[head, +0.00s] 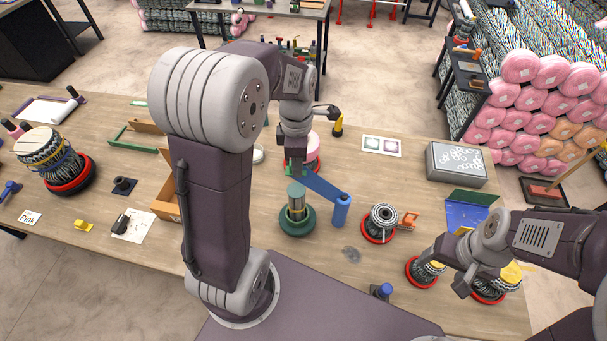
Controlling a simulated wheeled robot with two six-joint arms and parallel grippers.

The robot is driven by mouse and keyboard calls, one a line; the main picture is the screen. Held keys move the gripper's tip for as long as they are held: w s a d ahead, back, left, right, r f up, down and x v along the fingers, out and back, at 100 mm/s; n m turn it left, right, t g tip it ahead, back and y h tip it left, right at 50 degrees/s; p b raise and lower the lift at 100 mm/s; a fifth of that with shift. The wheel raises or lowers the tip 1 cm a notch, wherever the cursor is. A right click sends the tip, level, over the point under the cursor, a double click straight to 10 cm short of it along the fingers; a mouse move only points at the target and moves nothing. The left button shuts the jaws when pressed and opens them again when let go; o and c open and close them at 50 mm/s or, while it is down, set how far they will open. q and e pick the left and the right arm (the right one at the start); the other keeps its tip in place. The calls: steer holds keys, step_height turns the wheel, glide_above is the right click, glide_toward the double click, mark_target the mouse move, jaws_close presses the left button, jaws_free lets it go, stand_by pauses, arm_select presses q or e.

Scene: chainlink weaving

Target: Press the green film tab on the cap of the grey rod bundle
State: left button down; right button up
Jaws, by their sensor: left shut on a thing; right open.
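The grey rod bundle (297,213) stands upright in a dark green round base, with a yellow band around it and a grey-green cap (296,189) on top. My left gripper (295,170) is above the cap, pointing down. It is shut on a small green film tab (289,172), partly hidden by the fingers. A blue film strip (323,188) runs from near the jaws to an upright blue roll (342,211) to the right. I cannot tell whether the tab touches the cap. My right gripper (450,270) is open at the lower right, beside a striped bundle (425,270) in a red base.
A striped bundle (382,219) in a red ring and an orange block (408,221) stand right of the blue roll. A pink item in a red ring (313,150) is behind my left gripper. A grey box (457,163) lies at the back right. The table's front middle is fairly clear.

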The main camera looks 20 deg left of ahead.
arm_select(q)
steer(key=shift+d+r, duration=0.1)
steer(key=shift+d, duration=0.4)
steer(key=shift+s+a, duration=0.15)
steer(key=shift+a, duration=0.7)
steer(key=shift+f, duration=0.45)
steer(key=shift+d+f+b, duration=0.1)
steer(key=shift+f+b, duration=0.2)
steer(key=shift+b, duration=0.1)
steer(key=shift+d+f+b, duration=0.2)
steer(key=shift+f+b, duration=0.2)
steer(key=shift+f, duration=0.1)
steer(key=shift+d+f+b, duration=0.2)
steer(key=shift+f+b, duration=0.2)
steer(key=shift+f, duration=0.05)
steer(key=f+b, duration=0.3)
steer(key=f, duration=0.1)
steer(key=shift+a, duration=0.35)
steer(key=shift+f, duration=0.4)
steer(key=shift+d+f, duration=0.15)
arm_select(e)
step_height(320, 180, down, 6)
steer(key=shift+d+r, duration=0.1)
steer(key=shift+r, duration=0.05)
